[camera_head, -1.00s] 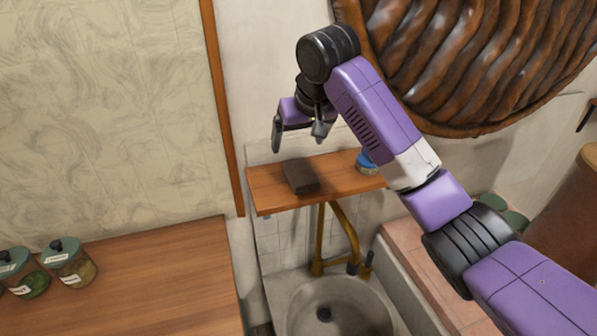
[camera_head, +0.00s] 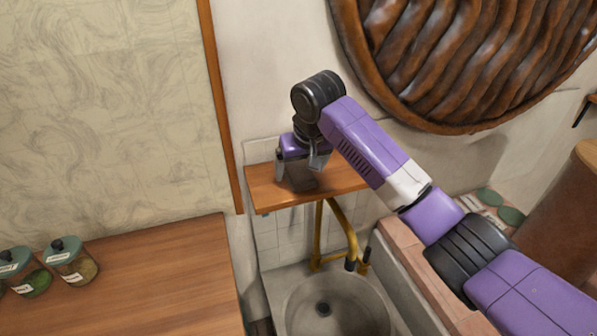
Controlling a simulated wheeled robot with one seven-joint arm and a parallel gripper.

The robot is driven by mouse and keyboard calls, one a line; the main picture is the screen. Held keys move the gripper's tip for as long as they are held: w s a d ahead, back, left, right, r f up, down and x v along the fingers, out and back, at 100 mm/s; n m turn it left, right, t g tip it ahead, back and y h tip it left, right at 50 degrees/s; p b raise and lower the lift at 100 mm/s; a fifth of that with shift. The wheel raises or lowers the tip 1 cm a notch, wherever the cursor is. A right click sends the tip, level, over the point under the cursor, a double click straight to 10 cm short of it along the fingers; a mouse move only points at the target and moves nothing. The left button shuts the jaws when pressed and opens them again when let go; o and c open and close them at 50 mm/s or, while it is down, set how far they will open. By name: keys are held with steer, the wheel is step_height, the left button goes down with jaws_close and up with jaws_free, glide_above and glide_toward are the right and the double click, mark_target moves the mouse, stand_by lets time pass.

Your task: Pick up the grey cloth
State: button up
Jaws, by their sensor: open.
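The grey cloth (camera_head: 301,183) is a dark grey-brown folded block lying on the small wooden shelf (camera_head: 262,197) above the sink. My gripper (camera_head: 299,172) is open and points down right over the cloth, its fingers at about the height of the cloth. The gripper and wrist hide much of the cloth. I cannot tell whether the fingers touch it.
A brass tap (camera_head: 343,232) and a stone sink (camera_head: 345,300) are below the shelf. A wooden counter (camera_head: 160,285) with glass jars (camera_head: 70,262) is at the left. A large carved brown disc (camera_head: 460,60) hangs on the wall behind my arm.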

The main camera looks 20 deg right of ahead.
mark_target(300, 172)
steer(key=shift+c, duration=0.5)
steer(key=c, duration=1.5)
steer(key=shift+r, duration=0.1)
step_height(300, 172, up, 20)
steer(key=b, duration=0.1)
steer(key=shift+b, duration=0.35)
